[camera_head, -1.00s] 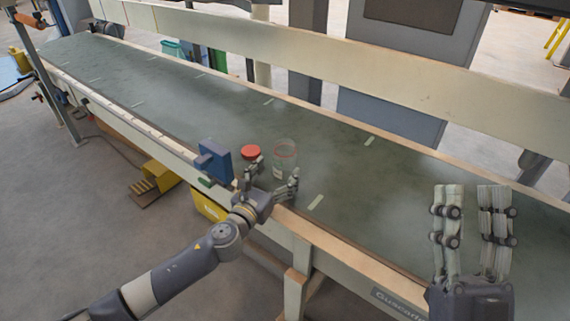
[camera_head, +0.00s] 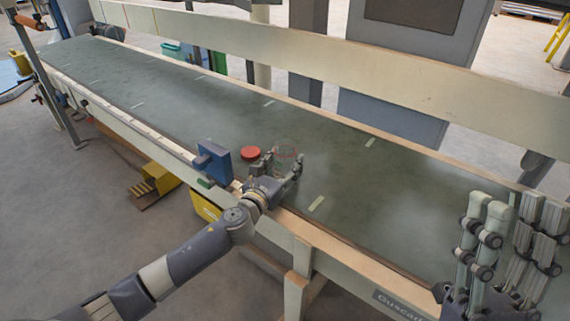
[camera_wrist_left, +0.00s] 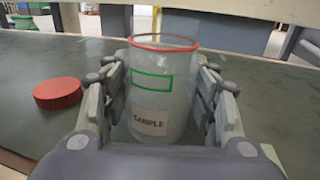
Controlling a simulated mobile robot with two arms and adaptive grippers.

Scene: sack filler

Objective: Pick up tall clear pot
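The tall clear pot (camera_wrist_left: 163,92) stands upright on the green belt in the left wrist view, with a red ring at its rim, a green outlined box and a "SAMPLE" label. In the head view the pot (camera_head: 287,153) is partly hidden behind my left gripper (camera_head: 281,164). The left gripper's fingers (camera_wrist_left: 166,98) stand on both sides of the pot. They look close to its walls, but a firm grip does not show. My right gripper (camera_head: 519,215) is open and empty at the right of the head view.
A red lid (camera_head: 250,153) lies on the belt (camera_head: 330,160) left of the pot; it also shows in the left wrist view (camera_wrist_left: 58,93). A blue block-like fixture (camera_head: 214,160) stands at the belt's near edge. The belt right of the pot is clear.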

